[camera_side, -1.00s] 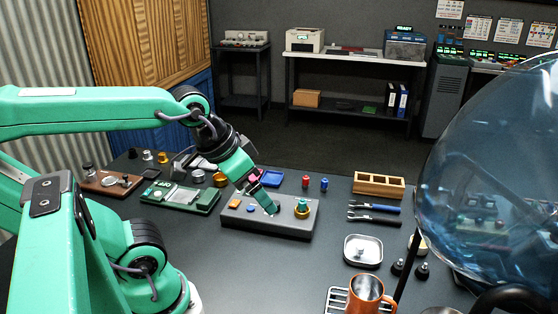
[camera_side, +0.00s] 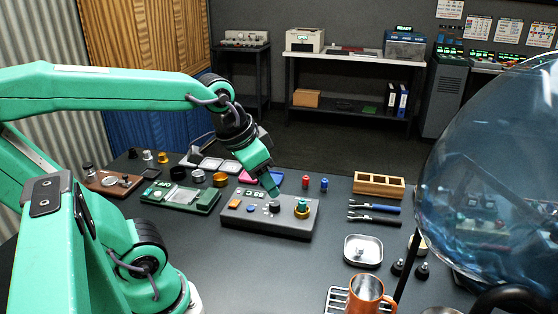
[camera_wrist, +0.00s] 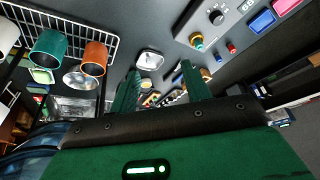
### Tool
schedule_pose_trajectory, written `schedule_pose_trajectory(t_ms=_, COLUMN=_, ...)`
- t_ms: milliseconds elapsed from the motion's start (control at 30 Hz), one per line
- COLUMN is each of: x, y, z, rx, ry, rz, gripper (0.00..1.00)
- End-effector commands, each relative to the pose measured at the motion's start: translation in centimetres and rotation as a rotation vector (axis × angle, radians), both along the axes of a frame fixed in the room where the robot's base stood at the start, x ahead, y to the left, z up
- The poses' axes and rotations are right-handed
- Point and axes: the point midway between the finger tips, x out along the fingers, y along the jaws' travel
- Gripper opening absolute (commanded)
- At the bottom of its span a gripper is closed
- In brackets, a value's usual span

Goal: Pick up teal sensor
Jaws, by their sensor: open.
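A small teal piece (camera_side: 302,203), which looks like the teal sensor, stands upright in a gold ring on the right of the grey control box (camera_side: 240,220). It also shows in the wrist view (camera_wrist: 195,38), near the top. My gripper (camera_side: 273,191) is left of the teal piece and above the box, apart from it, over the round knob (camera_side: 275,207). In the wrist view my gripper (camera_wrist: 161,70) has its two green fingers spread, with nothing held between them.
A red cylinder (camera_side: 306,181) and a blue one (camera_side: 324,183) stand behind the box. A green board (camera_side: 180,199) lies left. A wooden block (camera_side: 379,183), pliers (camera_side: 374,209) and a metal tray (camera_side: 363,249) are right. The tabletop in front of the box is clear.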

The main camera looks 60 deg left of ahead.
Motion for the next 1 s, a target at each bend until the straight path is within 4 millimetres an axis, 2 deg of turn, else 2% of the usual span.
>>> schedule_pose_trajectory(t_ms=267, x=4.2, y=1.7, z=-0.5, rx=0.041, ry=0.099, rz=-0.069, gripper=0.48)
schedule_pose_trajectory(t_ms=567, x=8.7, y=4.0, z=-2.3, rx=0.067, ry=0.201, rz=-0.151, gripper=0.48)
schedule_pose_trajectory(t_ms=1000, x=14.7, y=8.1, z=-7.4, rx=0.073, ry=0.344, rz=-0.281, gripper=0.48)
